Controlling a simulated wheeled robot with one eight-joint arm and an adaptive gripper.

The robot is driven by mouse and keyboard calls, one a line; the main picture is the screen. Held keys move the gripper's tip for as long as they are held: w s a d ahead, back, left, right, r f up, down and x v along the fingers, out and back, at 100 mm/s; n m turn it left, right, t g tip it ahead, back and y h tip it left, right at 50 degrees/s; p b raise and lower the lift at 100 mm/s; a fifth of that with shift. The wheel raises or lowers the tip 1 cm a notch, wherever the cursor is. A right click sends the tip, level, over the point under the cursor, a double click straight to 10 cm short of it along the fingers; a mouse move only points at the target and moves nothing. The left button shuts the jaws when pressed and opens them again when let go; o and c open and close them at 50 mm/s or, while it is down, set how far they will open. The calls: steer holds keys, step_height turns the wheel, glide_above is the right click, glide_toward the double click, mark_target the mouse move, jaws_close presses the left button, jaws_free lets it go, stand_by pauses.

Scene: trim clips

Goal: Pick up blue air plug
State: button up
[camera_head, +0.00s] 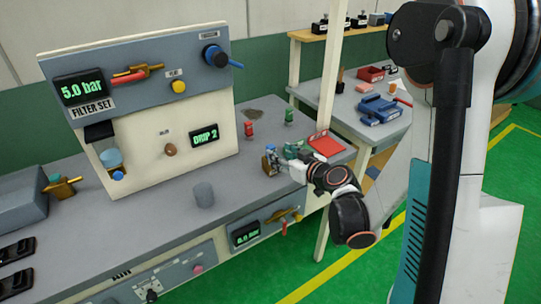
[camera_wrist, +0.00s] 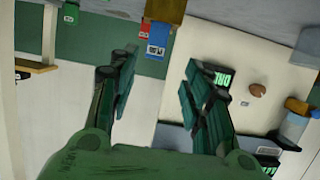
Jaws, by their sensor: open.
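A small blue piece with a pale label, which looks like the blue air plug (camera_wrist: 157,40), shows in the wrist view just beyond the fingertips and between their lines. It sits against a brown block (camera_wrist: 165,10). In the head view the blue piece (camera_head: 271,153) stands by the brown block near the bench's right end, partly crowded by the fingers. My gripper (camera_head: 281,158) is low over the bench, reaching in from the right. In the wrist view its green fingers (camera_wrist: 158,68) are spread apart with nothing between them. I cannot tell whether they touch the plug.
A red plug (camera_head: 248,130) and a green plug (camera_head: 289,117) stand behind on the bench. A red tray (camera_head: 325,146) lies to the right. The filter panel (camera_head: 140,75) rises at left. A post (camera_head: 332,70) stands behind my wrist.

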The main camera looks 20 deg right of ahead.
mark_target(273, 148)
steer(key=x, duration=0.2)
steer(key=b+x, duration=0.1)
steer(key=x, duration=0.2)
steer(key=b+x, duration=0.1)
steer(key=x, duration=0.2)
steer(key=shift+w+d+r, duration=0.2)
steer(key=shift+w+d, duration=0.05)
steer(key=shift+d, duration=0.1)
jaws_close()
